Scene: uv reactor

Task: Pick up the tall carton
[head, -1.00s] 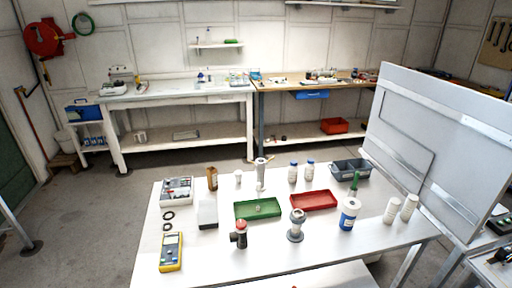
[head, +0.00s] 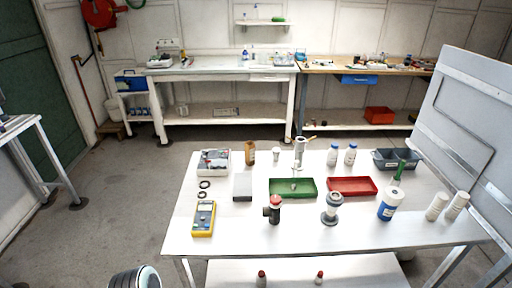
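A rounded grey-and-black part at the bottom left edge looks like part of my arm.
Near the box are a yellow multimeter (head: 203,218), black rings (head: 203,190), a parts case (head: 214,162), a brown container (head: 250,153) and a red-capped fitting (head: 273,209). A red tray (head: 351,186) and white bottles stand farther right. Floor left of the table is clear.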

